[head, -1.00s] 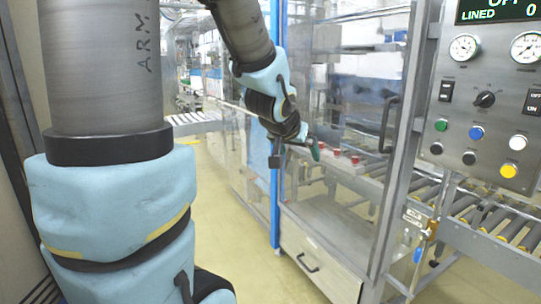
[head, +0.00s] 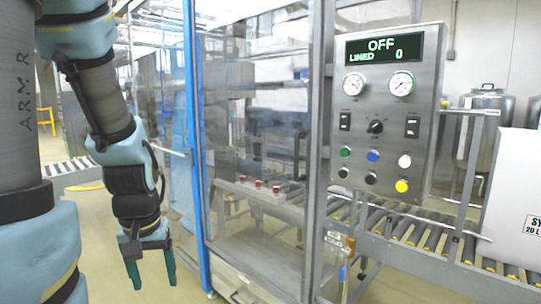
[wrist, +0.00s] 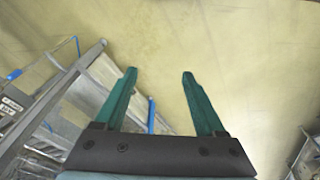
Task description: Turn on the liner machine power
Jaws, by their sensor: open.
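The liner machine's grey control panel (head: 382,125) is at the right of the head view. Its display (head: 384,49) reads OFF and LINED 0. Below are two gauges, a black rotary knob (head: 375,127), a black rocker switch (head: 345,121) on the left and another black switch (head: 412,127) on the right. Several round buttons sit lower, among them a green button (head: 345,152) and a yellow button (head: 402,186). My gripper (head: 150,284) hangs left of the machine, well away from the panel. In the wrist view my gripper (wrist: 160,72) is open and empty, above the floor.
A glass-walled machine enclosure (head: 262,130) with a blue post (head: 194,140) stands between my gripper and the panel. A roller conveyor (head: 425,235) runs below the panel. A white box (head: 512,200) stands at the far right. Open floor lies below my gripper.

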